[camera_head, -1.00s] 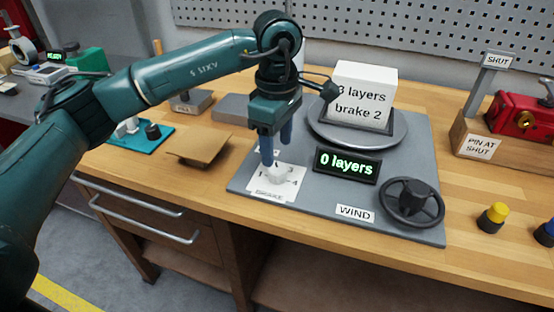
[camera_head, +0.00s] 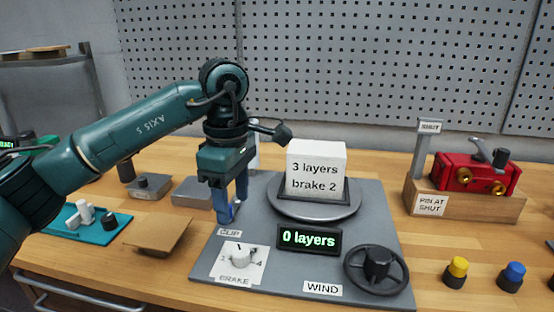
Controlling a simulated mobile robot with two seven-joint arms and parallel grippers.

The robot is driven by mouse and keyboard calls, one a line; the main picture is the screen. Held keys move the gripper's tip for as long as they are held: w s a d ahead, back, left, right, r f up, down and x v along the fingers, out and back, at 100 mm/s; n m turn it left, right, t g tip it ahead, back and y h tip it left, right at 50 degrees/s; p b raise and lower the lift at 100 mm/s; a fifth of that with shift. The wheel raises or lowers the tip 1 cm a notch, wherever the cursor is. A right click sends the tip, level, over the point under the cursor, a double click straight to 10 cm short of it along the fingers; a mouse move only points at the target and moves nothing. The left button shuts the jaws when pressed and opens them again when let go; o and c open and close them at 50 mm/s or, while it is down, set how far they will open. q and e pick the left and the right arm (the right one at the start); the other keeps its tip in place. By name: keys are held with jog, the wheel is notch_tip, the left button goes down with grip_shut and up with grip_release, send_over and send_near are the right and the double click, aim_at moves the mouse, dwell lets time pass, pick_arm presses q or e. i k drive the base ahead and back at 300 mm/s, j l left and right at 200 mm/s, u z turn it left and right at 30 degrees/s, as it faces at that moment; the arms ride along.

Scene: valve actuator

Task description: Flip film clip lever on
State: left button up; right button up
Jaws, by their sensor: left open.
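The CLIP label (camera_head: 229,233) sits at the left of the grey wrapping plate (camera_head: 375,222). The clip lever cannot be made out clearly; the spot just behind its label is covered by my left gripper (camera_head: 231,210). That gripper is open, its blue fingers pointing down behind the label; I cannot tell whether they touch the lever. The white brake knob (camera_head: 238,256) stands on its dial in front of the label, clear of the fingers. The display (camera_head: 309,239) reads "0 layers". My right gripper is not in view.
A white box (camera_head: 316,168) reading "3 layers brake 2" stands on the round turntable (camera_head: 313,207), right of my gripper. The black WIND handwheel (camera_head: 376,266) is at front right. A tan tilted plate (camera_head: 157,236) lies left.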

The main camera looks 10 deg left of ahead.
aim_at(233, 204)
jog(key=k, duration=0.95)
